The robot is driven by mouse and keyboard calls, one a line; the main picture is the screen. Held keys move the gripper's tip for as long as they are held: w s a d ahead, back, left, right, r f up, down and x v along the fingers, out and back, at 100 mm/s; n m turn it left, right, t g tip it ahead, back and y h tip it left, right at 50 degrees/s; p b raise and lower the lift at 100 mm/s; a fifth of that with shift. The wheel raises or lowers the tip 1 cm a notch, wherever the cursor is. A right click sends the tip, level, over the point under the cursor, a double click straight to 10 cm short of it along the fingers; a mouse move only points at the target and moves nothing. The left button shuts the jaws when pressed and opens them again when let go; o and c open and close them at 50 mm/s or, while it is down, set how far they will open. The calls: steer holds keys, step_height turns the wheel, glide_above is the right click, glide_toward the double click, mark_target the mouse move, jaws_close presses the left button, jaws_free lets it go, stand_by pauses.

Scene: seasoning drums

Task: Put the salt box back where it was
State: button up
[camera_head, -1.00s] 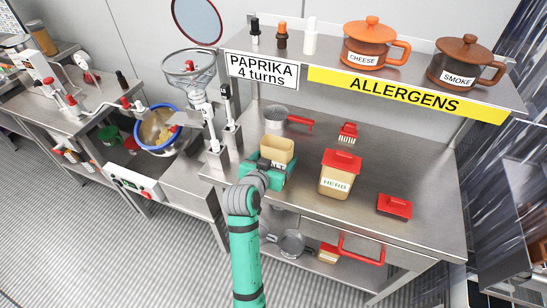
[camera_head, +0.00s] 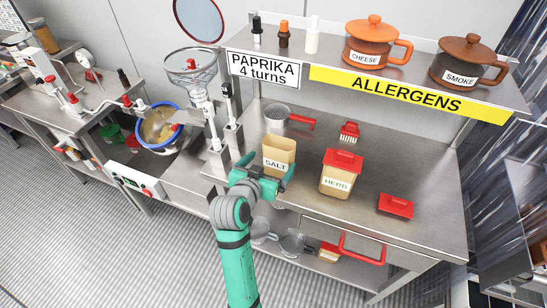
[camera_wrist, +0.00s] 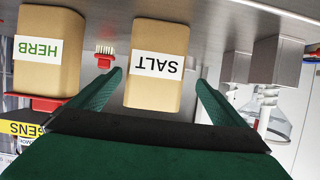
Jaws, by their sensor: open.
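The salt box (camera_head: 277,158) is a tan, open-topped box with a white SALT label. It stands upright on the steel table, left of the herb box. In the wrist view the salt box (camera_wrist: 158,68) appears upside down, between and just beyond my fingers. My gripper (camera_head: 264,175) is open at the near side of the salt box. Its green fingers (camera_wrist: 158,92) are spread wide, with a gap on both sides of the box. Whether the box touches anything at its far side is hidden.
The herb box (camera_head: 341,174) with a red lid stands close on the right. A red lid (camera_head: 396,206) lies further right. A small red brush (camera_head: 349,132) and a sieve with red handle (camera_head: 277,118) lie behind. The shelf with the allergens sign (camera_head: 390,88) overhangs the back.

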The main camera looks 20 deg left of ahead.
steer(key=v, duration=0.6)
steer(key=s+d+f+n+y, duration=0.2)
steer(key=s+d+f+n, duration=0.1)
steer(key=s+d+f, duration=1.05)
steer(key=s+d+m+t+h, duration=0.1)
steer(key=s+d, duration=0.2)
steer(key=s, duration=0.7)
steer(key=s+d+r+m+t, duration=0.1)
steer(key=s+d, duration=0.2)
steer(key=s, duration=0.8)
steer(key=shift+m+h, duration=0.4)
steer(key=shift+d+r, duration=0.15)
steer(key=shift+d, duration=0.05)
steer(key=shift+a, duration=0.1)
steer(key=shift+s, duration=0.15)
